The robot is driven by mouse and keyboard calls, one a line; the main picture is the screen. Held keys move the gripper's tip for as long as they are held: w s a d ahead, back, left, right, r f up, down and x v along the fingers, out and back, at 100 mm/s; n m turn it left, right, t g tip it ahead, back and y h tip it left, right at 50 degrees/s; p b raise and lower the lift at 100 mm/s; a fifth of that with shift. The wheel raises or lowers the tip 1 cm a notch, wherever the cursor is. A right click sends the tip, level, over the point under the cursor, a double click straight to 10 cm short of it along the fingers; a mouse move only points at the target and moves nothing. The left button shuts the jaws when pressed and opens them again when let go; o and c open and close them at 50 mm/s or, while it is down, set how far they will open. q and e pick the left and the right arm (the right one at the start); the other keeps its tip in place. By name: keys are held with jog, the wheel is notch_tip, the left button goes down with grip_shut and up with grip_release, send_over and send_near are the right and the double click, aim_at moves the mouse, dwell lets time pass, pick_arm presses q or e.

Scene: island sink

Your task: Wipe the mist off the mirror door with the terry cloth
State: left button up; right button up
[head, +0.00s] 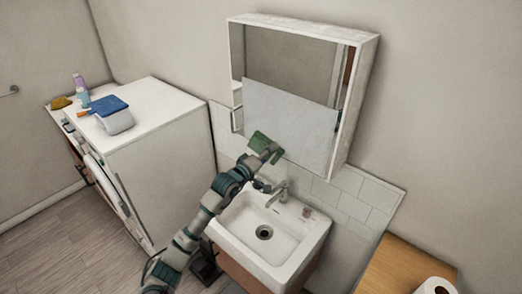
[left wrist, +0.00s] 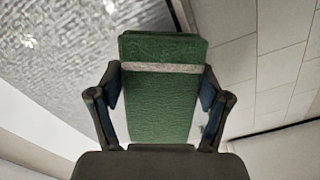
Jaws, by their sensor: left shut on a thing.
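The mirror door (head: 300,60) belongs to a white wall cabinet above the sink. A pale misted patch (head: 290,120) covers its lower part, and the upper part is clear. The mist also shows at the upper left of the left wrist view (left wrist: 75,60). My left gripper (head: 264,152) is at the lower left corner of the mirror door. It is shut on the green terry cloth (left wrist: 160,95), a folded pad with a pale band across it. I cannot tell whether the cloth touches the mirror. My right gripper is not in view.
The white sink (head: 317,228) with its tap (head: 278,195) lies below the cabinet. A washing machine (head: 165,140) at the left carries a blue-lidded box (head: 115,120) and bottles (head: 82,90). A wooden counter (head: 395,270) with a paper roll (head: 436,287) is at lower right.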

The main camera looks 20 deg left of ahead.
aim_at(277, 158)
pick_arm(q)
jog(key=d, duration=0.3)
jog(key=shift+s+r, duration=0.15)
jog(key=shift+s, duration=0.2)
jog(key=shift+s+a, duration=0.1)
jog(key=shift+a, duration=0.25)
jog(key=shift+s+d, duration=0.15)
jog(key=shift+d, duration=0.1)
jog(key=shift+s+d+f, duration=0.1)
jog(key=shift+d+f, duration=0.1)
jog(key=shift+d, duration=0.05)
jog(key=d, duration=0.2)
jog(key=shift+s+d+r, duration=0.1)
jog(key=shift+s+d, duration=0.1)
jog(key=shift+d, duration=0.1)
jog(key=shift+s+d, duration=0.15)
jog(key=shift+d, duration=0.7)
jog(key=shift+s+d, duration=0.25)
jog(key=shift+d, duration=0.3)
jog(key=shift+s+b, duration=0.1)
jog(key=shift+b, duration=0.2)
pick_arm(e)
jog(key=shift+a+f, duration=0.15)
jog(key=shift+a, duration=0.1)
